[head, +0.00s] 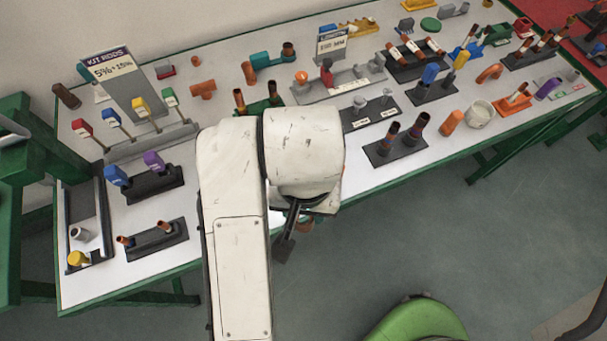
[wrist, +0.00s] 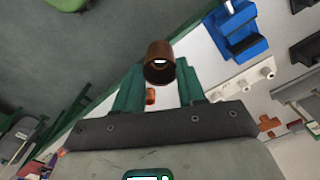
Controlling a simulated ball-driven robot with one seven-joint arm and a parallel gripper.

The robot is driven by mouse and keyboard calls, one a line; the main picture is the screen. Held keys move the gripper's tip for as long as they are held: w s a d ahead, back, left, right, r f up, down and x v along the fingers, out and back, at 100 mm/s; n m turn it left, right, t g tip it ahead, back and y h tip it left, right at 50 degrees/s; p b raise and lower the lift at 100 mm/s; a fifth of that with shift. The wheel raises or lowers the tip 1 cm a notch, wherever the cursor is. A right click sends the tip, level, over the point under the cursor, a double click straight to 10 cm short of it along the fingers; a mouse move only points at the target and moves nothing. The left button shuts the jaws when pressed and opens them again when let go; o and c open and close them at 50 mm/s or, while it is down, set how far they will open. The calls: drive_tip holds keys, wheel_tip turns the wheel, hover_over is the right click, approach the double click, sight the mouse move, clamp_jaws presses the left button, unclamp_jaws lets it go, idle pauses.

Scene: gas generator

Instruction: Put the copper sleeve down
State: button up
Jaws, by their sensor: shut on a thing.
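The copper sleeve (wrist: 160,64) is a short brown hollow cylinder. In the wrist view it sits at the tips of the two green fingers of my gripper (wrist: 158,78), which is shut on it. Its open end faces the camera. In the head view my gripper (head: 286,243) shows only as a dark part below the white wrist, at the front edge of the table (head: 215,85). A small copper-coloured bit (head: 306,226) shows beside it; I cannot tell whether it is the held sleeve.
The table holds many stands and fittings. A black holder with two dark tubes (head: 397,144) stands right of my arm, and a black holder with copper pieces (head: 154,239) stands left. An orange cylinder (head: 451,122) and a white bowl (head: 479,114) are farther right. A green chair (head: 420,322) stands in front.

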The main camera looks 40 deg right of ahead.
drive_tip(key=shift+w+d+f+p, duration=0.45)
drive_tip(key=shift+w+d+f, duration=0.55)
drive_tip(key=shift+w+f, duration=0.85)
drive_tip(key=shift+w+d+f+p, duration=0.5)
drive_tip(key=shift+w+d+f, duration=0.8)
drive_tip(key=shift+f, duration=0.85)
drive_tip(key=shift+w+d+f+p, duration=0.45)
drive_tip(key=shift+w+d+f, duration=0.3)
drive_tip(key=shift+w+f, duration=1.2)
drive_tip(key=shift+f, duration=0.2)
drive_tip(key=o, duration=1.1)
drive_tip(key=shift+c, duration=0.2)
drive_tip(key=shift+r, duration=0.15)
